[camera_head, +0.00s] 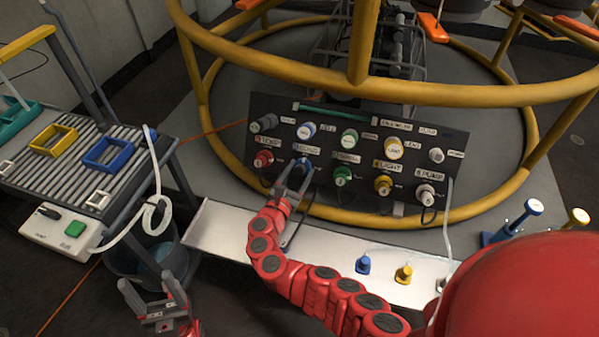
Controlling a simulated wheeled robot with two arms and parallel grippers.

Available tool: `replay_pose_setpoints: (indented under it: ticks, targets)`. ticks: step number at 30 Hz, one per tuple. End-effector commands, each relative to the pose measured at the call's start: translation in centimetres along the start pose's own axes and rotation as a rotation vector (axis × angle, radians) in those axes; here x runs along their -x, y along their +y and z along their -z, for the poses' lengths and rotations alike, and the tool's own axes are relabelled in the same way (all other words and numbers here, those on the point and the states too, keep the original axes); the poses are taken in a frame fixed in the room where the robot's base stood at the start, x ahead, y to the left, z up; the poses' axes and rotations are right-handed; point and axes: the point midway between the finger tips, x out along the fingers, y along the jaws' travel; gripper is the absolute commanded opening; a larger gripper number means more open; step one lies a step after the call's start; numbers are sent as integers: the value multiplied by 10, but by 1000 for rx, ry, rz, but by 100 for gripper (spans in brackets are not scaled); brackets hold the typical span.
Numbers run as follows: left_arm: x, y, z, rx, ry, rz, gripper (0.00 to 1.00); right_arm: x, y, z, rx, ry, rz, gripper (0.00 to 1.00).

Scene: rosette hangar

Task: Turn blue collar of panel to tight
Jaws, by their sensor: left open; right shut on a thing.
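The dark panel (268,106) stands upright behind a white shelf. The blue collar (306,166) is in its lower row, second from the left, under a white label, partly hidden by my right gripper. My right gripper (300,172) is shut on the blue collar, its arm curving up from the lower right. How far the collar is turned cannot be told. My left gripper (151,292) is open and empty at the lower left, well away from the panel.
Red (264,158), green (342,175), yellow (383,185) and white (425,192) collars share the lower row. Blue (363,265) and yellow (404,274) plugs stand on the white shelf (215,232). A yellow rail (270,62) curves over the panel. A slatted cart (60,180) stands left.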

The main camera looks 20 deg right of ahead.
Motion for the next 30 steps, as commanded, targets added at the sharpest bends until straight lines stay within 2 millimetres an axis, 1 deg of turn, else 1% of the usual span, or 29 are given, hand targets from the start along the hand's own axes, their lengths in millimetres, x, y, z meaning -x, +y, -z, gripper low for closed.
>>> replay_pose_setpoints:
  ticks: [8,16,30]
  targets:
    - [10,0,0,-4,9,-12,68,0,2,3,-161,4,106,6]
    - [17,1,1,-8,19,-24,68,0,5,2,-377,5,242,6]
    - [20,1,2,-10,26,-33,68,-2,9,-4,-754,3,484,6]
